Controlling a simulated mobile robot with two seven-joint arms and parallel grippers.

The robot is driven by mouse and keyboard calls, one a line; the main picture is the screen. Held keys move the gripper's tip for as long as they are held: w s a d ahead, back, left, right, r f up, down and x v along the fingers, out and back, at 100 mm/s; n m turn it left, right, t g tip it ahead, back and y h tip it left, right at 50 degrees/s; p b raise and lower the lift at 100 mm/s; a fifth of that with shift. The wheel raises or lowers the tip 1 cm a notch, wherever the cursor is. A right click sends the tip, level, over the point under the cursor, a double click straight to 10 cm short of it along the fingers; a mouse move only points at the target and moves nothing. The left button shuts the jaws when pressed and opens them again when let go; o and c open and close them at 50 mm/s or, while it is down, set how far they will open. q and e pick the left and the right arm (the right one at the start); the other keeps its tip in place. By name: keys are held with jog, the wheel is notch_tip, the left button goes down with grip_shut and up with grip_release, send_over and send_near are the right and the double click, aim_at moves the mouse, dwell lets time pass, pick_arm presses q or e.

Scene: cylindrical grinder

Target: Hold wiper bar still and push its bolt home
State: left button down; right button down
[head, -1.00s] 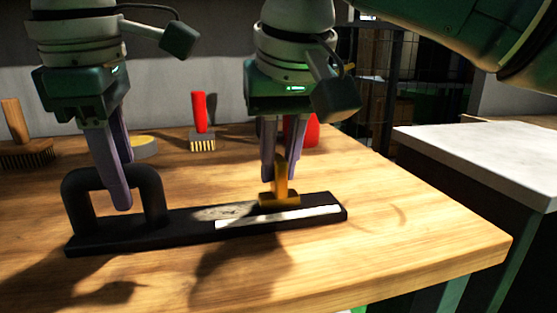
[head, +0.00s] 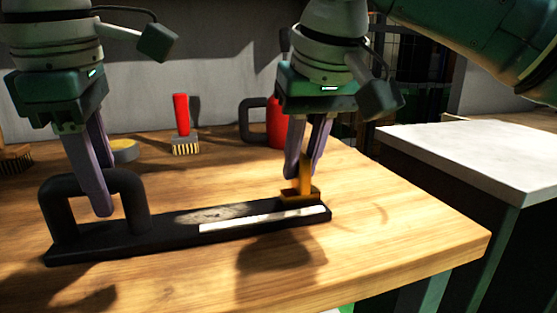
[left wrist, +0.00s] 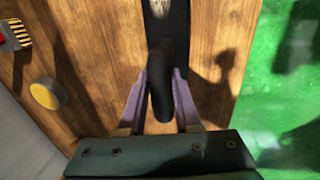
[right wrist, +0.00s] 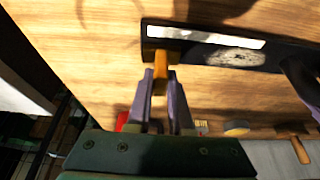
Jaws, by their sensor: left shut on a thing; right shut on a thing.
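The wiper bar is a long black bar (head: 170,232) with an arched black handle at its left end and a white strip along its near side. It lies on the wooden table. My left gripper (head: 101,210) is shut on the handle, which shows between its fingers in the left wrist view (left wrist: 163,78). The bolt, an orange block with an upright tab (head: 304,192), sits on the bar close to its right end. My right gripper (head: 304,176) is shut on the tab; the right wrist view also shows the bolt (right wrist: 161,68) between the fingers.
Behind the bar on the wooden table (head: 400,225) are a red-handled brush (head: 181,115), a round yellow-topped item (head: 123,151) and a red object with a dark handle (head: 277,125). A pale-topped bench (head: 470,155) stands at the right. The table in front of the bar is clear.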

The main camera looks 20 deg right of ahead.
pick_arm(q)
jog(key=shift+a, duration=0.15)
pick_arm(e)
jog(key=c, duration=0.8)
grip_release()
jog(key=shift+d, duration=0.2)
jog(key=shift+a+r, duration=0.1)
jog(key=shift+r, duration=0.15)
jog(key=v, duration=1.1)
jog(key=shift+s+r, duration=0.15)
jog(key=shift+r, duration=0.1)
pick_arm(q)
jog(key=c, duration=0.5)
grip_release()
